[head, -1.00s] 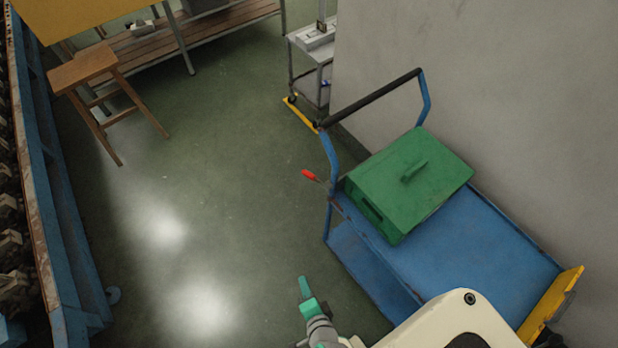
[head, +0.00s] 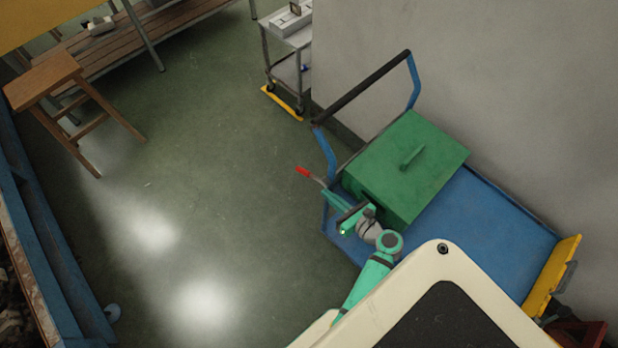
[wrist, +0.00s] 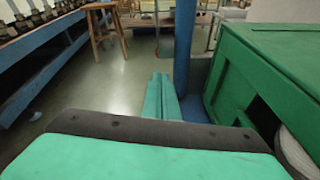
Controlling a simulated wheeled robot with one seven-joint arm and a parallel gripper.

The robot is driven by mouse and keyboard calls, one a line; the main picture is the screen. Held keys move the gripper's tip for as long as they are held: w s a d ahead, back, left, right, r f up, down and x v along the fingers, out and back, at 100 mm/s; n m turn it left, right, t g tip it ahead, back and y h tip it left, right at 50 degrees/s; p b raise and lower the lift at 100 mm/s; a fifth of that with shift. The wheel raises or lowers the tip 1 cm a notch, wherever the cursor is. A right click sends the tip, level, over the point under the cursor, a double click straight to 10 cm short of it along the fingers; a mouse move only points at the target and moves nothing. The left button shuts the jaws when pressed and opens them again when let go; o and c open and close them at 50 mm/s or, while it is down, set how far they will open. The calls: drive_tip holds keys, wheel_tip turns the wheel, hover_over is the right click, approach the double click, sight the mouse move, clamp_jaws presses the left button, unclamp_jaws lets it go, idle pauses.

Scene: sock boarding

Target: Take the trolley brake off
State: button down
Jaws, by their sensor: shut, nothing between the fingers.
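The blue trolley (head: 500,235) stands against the grey wall with its black push bar (head: 362,88) at the far end. A brake lever with a red grip (head: 303,172) sticks out to the left from the foot of the trolley's blue handle post. My gripper (head: 326,193) is shut and empty, just on the near side of the lever's rod. I cannot tell whether it touches the rod. In the wrist view my shut fingers (wrist: 161,82) point forward beside the blue post (wrist: 184,45).
A green lidded box (head: 410,165) sits on the trolley deck, close to the right of my gripper. A wooden stool (head: 45,80) and a small grey cart (head: 288,40) stand farther off. The green floor left of the trolley is clear.

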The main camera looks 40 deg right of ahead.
sight(311, 175)
drive_tip(key=x, duration=0.9)
drive_tip(key=shift+w+f, duration=0.15)
drive_tip(key=shift+w, duration=0.15)
drive_tip(key=shift+w, duration=0.1)
